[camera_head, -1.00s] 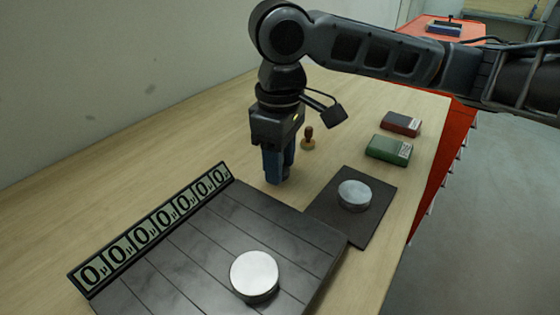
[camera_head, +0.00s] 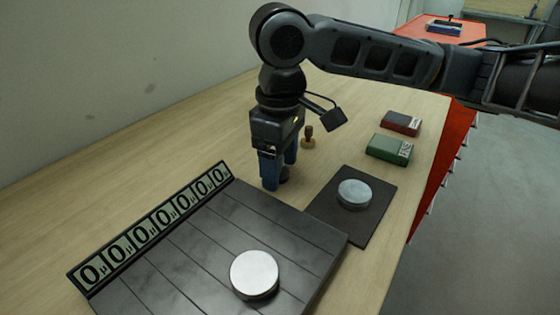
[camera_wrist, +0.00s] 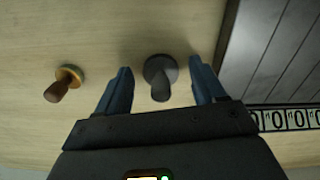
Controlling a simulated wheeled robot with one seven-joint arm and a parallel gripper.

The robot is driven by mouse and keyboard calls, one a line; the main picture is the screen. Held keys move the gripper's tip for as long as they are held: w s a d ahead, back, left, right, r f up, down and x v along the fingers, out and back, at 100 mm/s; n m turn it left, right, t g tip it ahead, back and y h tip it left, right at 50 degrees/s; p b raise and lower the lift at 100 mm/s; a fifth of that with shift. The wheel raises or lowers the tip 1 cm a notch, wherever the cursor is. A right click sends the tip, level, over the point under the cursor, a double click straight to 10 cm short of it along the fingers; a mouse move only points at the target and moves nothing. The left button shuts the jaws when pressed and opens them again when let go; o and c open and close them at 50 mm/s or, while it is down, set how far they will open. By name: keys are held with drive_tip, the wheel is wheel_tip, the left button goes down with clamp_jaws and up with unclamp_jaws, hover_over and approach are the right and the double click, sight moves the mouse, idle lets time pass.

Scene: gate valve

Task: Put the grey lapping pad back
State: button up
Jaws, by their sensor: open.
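The grey lapping pad (camera_wrist: 158,78), a dark grey round base with an upright knob handle, stands on the wooden bench between my open fingers in the wrist view. In the head view only a dark sliver of the pad (camera_head: 285,174) shows by the fingers. My gripper (camera_head: 280,178) points down beside the black plate, its blue fingers spread. In the wrist view my gripper (camera_wrist: 160,84) has a finger on each side of the pad, with visible gaps.
A brass pad with a wooden handle (camera_head: 308,138) stands nearby. The black grooved plate (camera_head: 200,265) carries a silver disc (camera_head: 254,274) and a row of number tiles (camera_head: 150,230). A dark mat (camera_head: 380,205) holds another disc (camera_head: 354,193). Green (camera_head: 389,149) and red (camera_head: 401,123) boxes lie beyond.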

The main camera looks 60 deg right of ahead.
wheel_tip(320, 180, up, 12)
drive_tip(key=p, duration=0.1)
drive_tip(key=shift+r, duration=0.15)
idle(0.7)
